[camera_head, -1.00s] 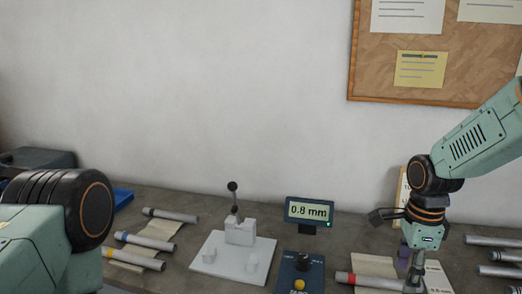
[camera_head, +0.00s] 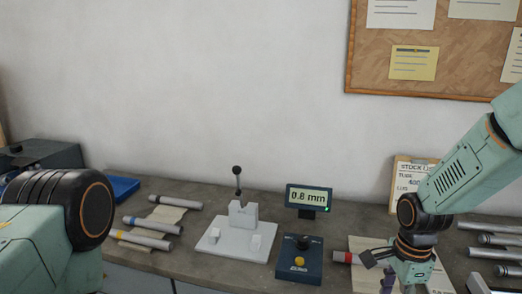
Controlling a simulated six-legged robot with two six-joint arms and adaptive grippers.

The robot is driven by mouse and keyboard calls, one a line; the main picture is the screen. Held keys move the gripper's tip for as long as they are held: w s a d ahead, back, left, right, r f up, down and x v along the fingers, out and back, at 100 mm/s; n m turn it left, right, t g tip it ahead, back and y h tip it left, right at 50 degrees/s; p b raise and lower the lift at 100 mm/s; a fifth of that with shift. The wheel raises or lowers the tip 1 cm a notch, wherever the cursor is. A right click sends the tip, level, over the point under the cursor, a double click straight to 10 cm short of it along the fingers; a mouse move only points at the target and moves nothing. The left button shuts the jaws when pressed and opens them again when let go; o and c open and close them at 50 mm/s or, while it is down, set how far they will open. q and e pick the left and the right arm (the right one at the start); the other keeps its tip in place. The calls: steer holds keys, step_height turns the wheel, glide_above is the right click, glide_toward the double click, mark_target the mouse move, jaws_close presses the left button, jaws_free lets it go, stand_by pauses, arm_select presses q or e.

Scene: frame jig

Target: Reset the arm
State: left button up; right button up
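My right arm comes in from the right, its gripper (camera_head: 400,283) pointing down at the bottom of the picture. Its fingertips are cut off or hard to make out, so I cannot tell whether it is open or shut. A red-banded tube (camera_head: 346,257) lies on brown paper (camera_head: 363,243) just left of that gripper; whether they touch is unclear. My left arm shows at the lower left only as a large black joint and green links; its gripper is out of view.
A white jig (camera_head: 235,241) with an upright black-knobbed lever stands mid-bench. Beside it are a display (camera_head: 309,198) reading 0.8 mm and a blue box (camera_head: 300,262) with a yellow button. Banded tubes (camera_head: 151,224) lie left, bare tubes (camera_head: 492,240) right. A clipboard (camera_head: 405,175) leans on the wall.

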steer(key=s+a+f+n+b, duration=0.2)
steer(key=s+f+n+b, duration=0.35)
steer(key=s+f, duration=0.55)
steer(key=s+a+f+n+b, duration=0.35)
steer(key=s+f+n, duration=0.35)
steer(key=f, duration=0.8)
steer(key=s+f+n+b, duration=0.3)
steer(key=s+f+n, duration=0.1)
steer(key=s, duration=0.7)
steer(key=shift+s+d+f+n+b, duration=0.15)
steer(key=shift+d+f+n+b, duration=0.15)
steer(key=shift+d+f+n, duration=0.1)
